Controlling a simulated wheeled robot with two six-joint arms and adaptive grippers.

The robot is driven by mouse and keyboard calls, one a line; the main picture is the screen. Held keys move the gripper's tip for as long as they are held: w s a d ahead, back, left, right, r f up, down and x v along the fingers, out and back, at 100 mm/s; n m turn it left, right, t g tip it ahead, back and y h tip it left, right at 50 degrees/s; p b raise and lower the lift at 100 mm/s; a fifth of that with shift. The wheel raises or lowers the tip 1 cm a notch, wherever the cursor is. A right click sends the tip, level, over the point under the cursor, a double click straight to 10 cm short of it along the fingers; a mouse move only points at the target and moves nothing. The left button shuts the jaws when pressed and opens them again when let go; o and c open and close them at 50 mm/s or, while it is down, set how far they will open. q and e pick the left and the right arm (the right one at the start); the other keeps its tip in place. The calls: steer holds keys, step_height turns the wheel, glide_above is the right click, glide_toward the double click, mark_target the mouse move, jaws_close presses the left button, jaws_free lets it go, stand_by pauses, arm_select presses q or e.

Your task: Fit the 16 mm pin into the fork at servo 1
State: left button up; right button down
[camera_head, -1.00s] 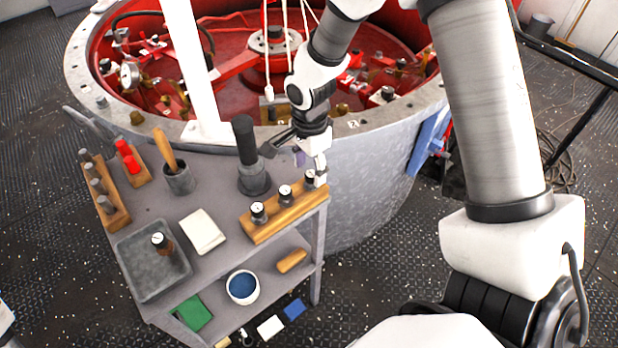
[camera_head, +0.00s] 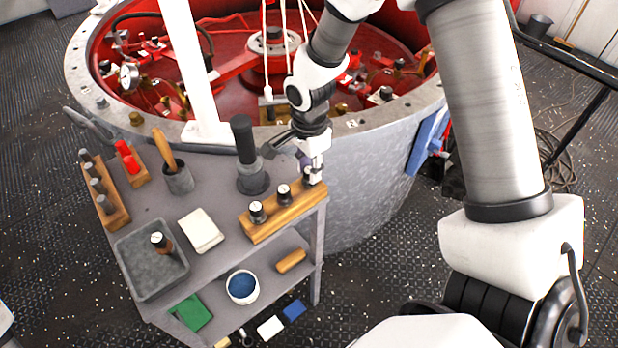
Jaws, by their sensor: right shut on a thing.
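Dark pins with pale tops stand in a wooden block (camera_head: 262,232) at the cart's right front corner. One pin (camera_head: 257,211) is at its left end and another pin (camera_head: 284,194) is in the middle. My right gripper (camera_head: 312,176) is at the block's right end, shut on the pin there, which it mostly hides. That pin is still at the block. I cannot read the pin sizes. The red linkages (camera_head: 235,66) inside the round pit hold several brass forks; I cannot tell which is at servo 1. My left gripper is not in view.
The pit's grey rim (camera_head: 400,112) and a white post (camera_head: 195,70) stand behind.

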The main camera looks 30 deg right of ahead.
steer(key=shift+r+p, duration=1.8)
steer(key=shift+r, duration=0.6)
